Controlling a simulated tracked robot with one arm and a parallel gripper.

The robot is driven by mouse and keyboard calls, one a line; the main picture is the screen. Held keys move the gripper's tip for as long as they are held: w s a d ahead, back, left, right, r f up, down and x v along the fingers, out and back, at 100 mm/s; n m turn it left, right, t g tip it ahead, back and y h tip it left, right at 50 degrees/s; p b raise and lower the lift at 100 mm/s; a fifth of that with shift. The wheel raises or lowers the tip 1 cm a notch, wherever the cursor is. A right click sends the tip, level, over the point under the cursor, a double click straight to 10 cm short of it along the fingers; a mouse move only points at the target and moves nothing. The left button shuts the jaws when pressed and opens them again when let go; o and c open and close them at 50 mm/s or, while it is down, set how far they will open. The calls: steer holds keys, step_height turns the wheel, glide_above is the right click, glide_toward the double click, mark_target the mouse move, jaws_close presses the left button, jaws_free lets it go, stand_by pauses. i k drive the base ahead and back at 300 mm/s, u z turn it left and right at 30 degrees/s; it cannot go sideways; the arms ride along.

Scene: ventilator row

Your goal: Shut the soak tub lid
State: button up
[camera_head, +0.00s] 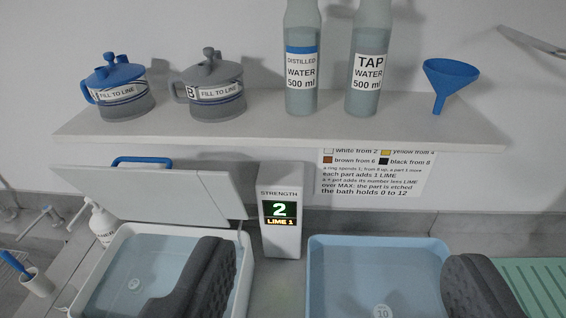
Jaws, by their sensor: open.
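The soak tub (98,290) is a white-rimmed tub of pale blue liquid at the lower left, with a small round marker in it. Its lid (185,195) is a pale flat panel standing open, tilted up at the tub's back. A blue handle (142,161) shows at the lid's upper edge. My gripper (338,255) is open and empty; its two dark ribbed fingers stand wide apart at the bottom of the view. The left finger hides the right part of the tub. Both fingers appear in front of the lid, apart from it.
A display box (281,236) reading strength 2, lime 1 stands right of the lid. A blue bath (330,243) lies right of it, a green ribbed mat (540,280) farther right. The shelf (290,130) above holds two pots, two bottles and a funnel. A white bottle (102,222) stands left.

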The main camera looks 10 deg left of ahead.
mark_target(168, 196)
steer(key=u, duration=0.6)
steer(key=i, duration=0.4)
steer(key=u, duration=0.05)
